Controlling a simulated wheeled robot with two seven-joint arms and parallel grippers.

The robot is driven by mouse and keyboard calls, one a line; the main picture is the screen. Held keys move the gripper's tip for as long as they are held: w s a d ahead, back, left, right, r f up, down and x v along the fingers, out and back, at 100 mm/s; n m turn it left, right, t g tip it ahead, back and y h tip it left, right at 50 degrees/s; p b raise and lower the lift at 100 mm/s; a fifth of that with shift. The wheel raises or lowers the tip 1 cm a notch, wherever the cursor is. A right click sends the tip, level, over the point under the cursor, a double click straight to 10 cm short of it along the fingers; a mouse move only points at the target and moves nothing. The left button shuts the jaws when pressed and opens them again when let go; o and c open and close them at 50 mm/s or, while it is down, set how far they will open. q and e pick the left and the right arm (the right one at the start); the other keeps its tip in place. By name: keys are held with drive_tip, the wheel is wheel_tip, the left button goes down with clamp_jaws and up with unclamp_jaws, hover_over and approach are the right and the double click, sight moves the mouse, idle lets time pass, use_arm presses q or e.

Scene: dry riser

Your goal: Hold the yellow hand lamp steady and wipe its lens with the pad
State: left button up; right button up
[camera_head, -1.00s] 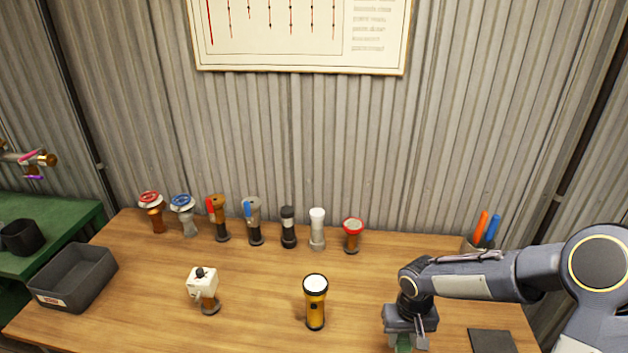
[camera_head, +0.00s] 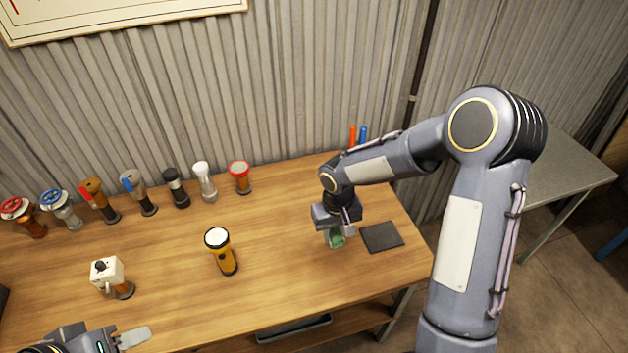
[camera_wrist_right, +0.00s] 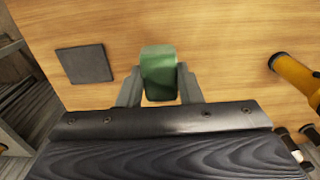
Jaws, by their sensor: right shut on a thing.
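The yellow hand lamp (camera_head: 226,262) stands upright on the wooden table, its pale round lens facing up. Part of it shows at the right of the right wrist view (camera_wrist_right: 298,76). My right gripper (camera_head: 338,234) is shut on the green pad (camera_head: 336,240), right of the lamp and beside a dark square mat. In the right wrist view the pad (camera_wrist_right: 158,72) sits between the two fingers. My left gripper (camera_head: 128,340) is at the lower left, apart from the lamp; only part of it shows and its opening is unclear.
The dark mat (camera_head: 382,237) lies near the table's right end. A row of valves and lamps, including a red-rimmed lamp (camera_head: 240,178), stands along the back. A white-headed device (camera_head: 108,275) stands left of the lamp. The table between lamp and pad is clear.

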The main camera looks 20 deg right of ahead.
drive_tip(key=w+a+r, duration=0.2)
drive_tip(key=w+a, duration=0.4)
drive_tip(key=a, duration=0.1)
approach(216, 237)
use_arm(q)
drive_tip(key=shift+f, duration=0.25)
use_arm(e)
drive_tip(key=shift+w+f, duration=0.1)
drive_tip(key=shift+f, duration=2.3)
use_arm(q)
drive_tip(key=shift+o, duration=0.2)
